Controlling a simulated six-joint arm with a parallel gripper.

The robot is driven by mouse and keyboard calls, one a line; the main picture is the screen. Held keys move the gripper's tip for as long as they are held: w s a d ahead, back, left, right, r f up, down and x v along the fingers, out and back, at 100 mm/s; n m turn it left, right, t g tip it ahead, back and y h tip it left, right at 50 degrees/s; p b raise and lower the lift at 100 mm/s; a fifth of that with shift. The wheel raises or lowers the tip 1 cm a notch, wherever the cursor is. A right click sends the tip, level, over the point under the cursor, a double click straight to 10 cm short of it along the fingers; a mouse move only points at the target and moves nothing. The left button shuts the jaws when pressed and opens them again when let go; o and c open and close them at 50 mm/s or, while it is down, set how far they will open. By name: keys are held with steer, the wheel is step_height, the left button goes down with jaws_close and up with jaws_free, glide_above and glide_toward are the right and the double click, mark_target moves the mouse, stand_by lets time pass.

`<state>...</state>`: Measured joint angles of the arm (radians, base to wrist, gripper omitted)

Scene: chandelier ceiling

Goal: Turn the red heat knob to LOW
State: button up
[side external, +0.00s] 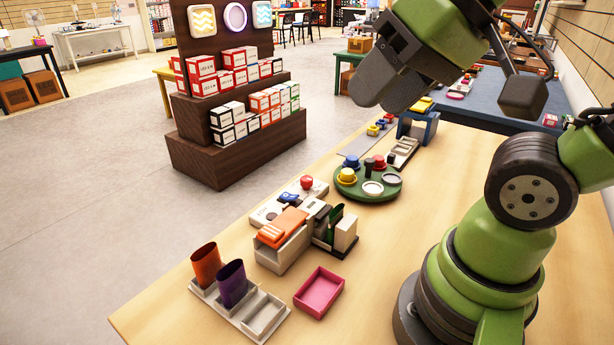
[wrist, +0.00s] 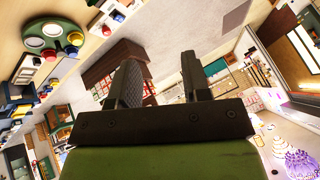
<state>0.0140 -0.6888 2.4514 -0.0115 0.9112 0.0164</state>
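The red knob (side external: 306,182) sits on a pale panel (side external: 318,190) on the wooden table, at the back of a group of small items. A blue knob or handle (side external: 289,198) is beside it on a pale panel. The markings are too small to read, so I cannot tell where the knob points. My gripper (side external: 380,82) is high above the table, well away from the red knob. In the wrist view my gripper (wrist: 158,76) has its two dark fingers apart with nothing between them.
A green round tray (side external: 358,192) with cups stands behind the knob. An orange-topped grey block (side external: 283,236), a pink tray (side external: 319,291) and a holder with orange and purple cups (side external: 232,284) stand in front. The table's right side is largely clear.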

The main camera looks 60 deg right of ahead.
steer(key=shift+o, duration=0.9)
steer(key=w+d+m+g, duration=0.1)
steer(key=w+d+m, duration=0.1)
steer(key=w, duration=0.5)
steer(key=shift+w+d+r+g+h, duration=0.3)
steer(key=shift+d+g+h, duration=0.1)
steer(key=shift+d, duration=0.1)
steer(key=m+g+h, duration=0.1)
steer(key=m+g, duration=0.4)
steer(key=m, duration=0.2)
glide_above(307, 177)
step_height(307, 177, down, 19)
step_height(307, 177, down, 10)
steer(key=shift+r, duration=0.1)
steer(key=shift+c, duration=0.5)
steer(key=c, duration=0.8)
